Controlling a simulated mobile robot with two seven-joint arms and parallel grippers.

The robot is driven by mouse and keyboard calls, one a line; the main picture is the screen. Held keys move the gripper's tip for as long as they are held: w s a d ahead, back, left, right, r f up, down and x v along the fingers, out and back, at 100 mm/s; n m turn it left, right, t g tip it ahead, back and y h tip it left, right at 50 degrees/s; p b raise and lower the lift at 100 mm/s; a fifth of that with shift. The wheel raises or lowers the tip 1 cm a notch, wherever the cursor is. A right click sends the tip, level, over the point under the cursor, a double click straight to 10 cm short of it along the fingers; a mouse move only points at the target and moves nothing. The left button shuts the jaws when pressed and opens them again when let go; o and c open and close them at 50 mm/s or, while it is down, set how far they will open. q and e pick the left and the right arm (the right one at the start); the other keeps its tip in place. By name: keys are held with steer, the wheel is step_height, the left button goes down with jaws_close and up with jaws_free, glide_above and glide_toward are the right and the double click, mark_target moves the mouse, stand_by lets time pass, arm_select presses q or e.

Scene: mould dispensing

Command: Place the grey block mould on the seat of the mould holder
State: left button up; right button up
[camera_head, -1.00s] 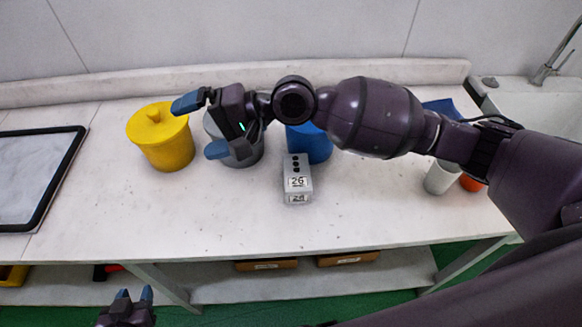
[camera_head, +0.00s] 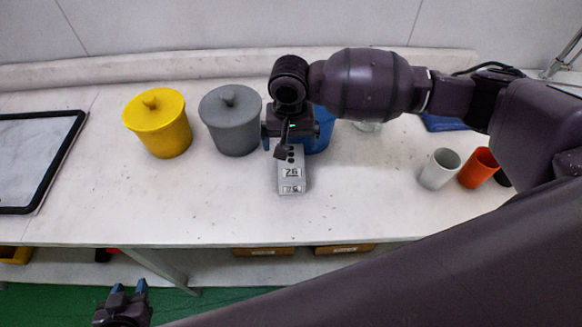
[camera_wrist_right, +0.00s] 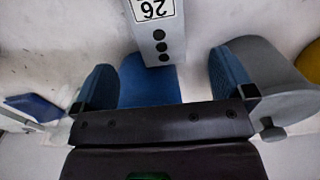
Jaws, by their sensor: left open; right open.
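The grey block mould (camera_head: 291,180) lies on the white table near the middle. It has a "26" label and a row of three dark round spots, which also show on the block in the right wrist view (camera_wrist_right: 157,32). My right gripper (camera_head: 291,138) is open and empty over the far end of the block, and its fingers (camera_wrist_right: 163,75) are spread wide to either side of the block's line. My left gripper (camera_head: 129,290) is open and empty, low in front of the table. I cannot clearly make out the mould holder or its seat.
A yellow lidded pot (camera_head: 158,127) and a grey lidded pot (camera_head: 232,122) stand left of the block. A blue pot (camera_head: 324,134) is partly hidden behind my right gripper. A white cup (camera_head: 440,168) and an orange cup (camera_head: 477,167) stand right. A black-framed tray (camera_head: 75,140) lies far left.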

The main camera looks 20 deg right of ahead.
mark_target(292, 162)
steer(key=shift+d+f, duration=0.1)
steer(key=shift+f, duration=4.2)
steer(key=shift+s, duration=0.1)
steer(key=shift+c, duration=0.2)
steer(key=c, duration=1.4)
steer(key=shift+c, duration=1)
steer(key=shift+r, duration=0.1)
steer(key=shift+r, duration=0.1)
